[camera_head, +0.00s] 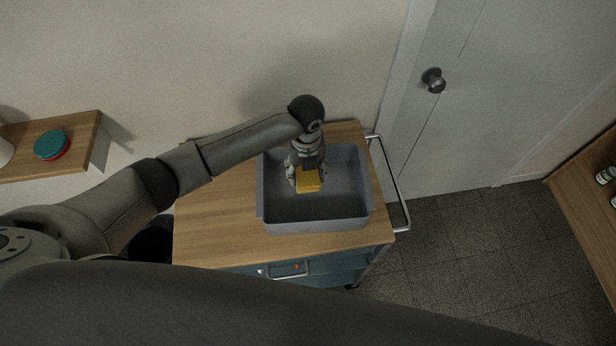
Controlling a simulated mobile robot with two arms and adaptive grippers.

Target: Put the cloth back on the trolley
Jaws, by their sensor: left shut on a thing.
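A yellow folded cloth (308,185) is in the grip of my left gripper (306,172), inside or just above a grey open bin (318,226). I cannot tell whether the cloth touches the bin's floor. The bin stands on the wooden top of the trolley (215,225). My left arm reaches in from the left over the trolley, and the gripper points down. Part of the cloth is hidden by the gripper. My right gripper is not in view.
The trolley has a metal handle (399,190) on its right side. A wooden shelf (80,165) with a teal and red round thing (51,145) is at the left. A grey door (480,100) stands behind at the right. A wooden surface with small jars (605,175) is at the right edge.

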